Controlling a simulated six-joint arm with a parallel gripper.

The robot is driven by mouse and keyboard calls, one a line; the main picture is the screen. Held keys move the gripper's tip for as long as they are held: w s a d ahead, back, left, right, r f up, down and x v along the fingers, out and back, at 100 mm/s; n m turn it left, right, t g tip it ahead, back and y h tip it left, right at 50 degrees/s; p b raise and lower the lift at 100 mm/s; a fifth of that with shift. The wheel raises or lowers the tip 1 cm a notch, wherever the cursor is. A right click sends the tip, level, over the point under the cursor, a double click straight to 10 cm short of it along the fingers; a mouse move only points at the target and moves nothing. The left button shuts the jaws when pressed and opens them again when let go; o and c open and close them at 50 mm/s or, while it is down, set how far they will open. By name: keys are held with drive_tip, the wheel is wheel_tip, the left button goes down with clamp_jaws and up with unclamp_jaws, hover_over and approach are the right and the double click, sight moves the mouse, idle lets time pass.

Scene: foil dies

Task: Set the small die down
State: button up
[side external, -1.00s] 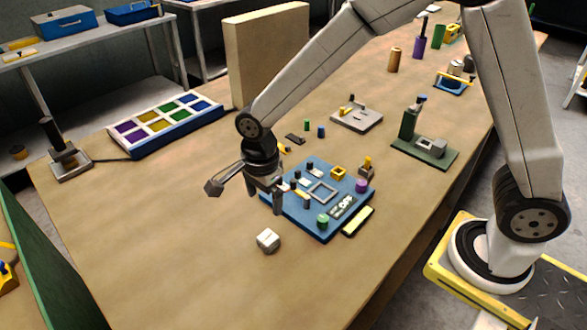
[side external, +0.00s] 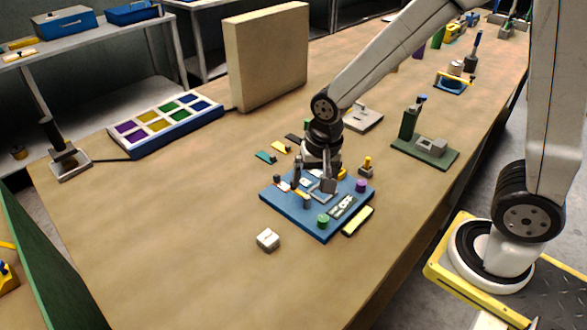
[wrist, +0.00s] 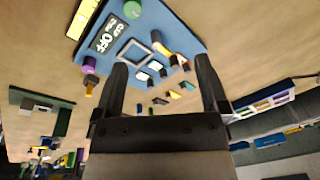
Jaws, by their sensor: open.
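My gripper (side external: 312,180) is open over the back half of a blue board (side external: 326,233). In the wrist view its two fingers (wrist: 160,65) stand apart with nothing seen held between them. The blue board (wrist: 185,22) carries a grey square frame (wrist: 133,50), a dark plate with pale lettering (wrist: 108,36) and several small pieces. I cannot tell which small piece is the small die. The arm hides part of the board in the side view, and I cannot tell whether a finger touches anything.
A white block (side external: 268,239) lies on the table in front of the board. A yellow bar (side external: 358,221) lies along its right edge. A green stand (side external: 425,150) is at right, a colour-celled tray (side external: 166,125) at back left. The front left table is clear.

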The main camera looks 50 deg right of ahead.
drive_tip(key=s+d+n+t, duration=0.1)
drive_tip(key=s+d+n, duration=0.4)
drive_tip(key=n, duration=0.2)
drive_tip(key=shift+s+n, duration=0.2)
drive_tip(key=shift+n, duration=0.1)
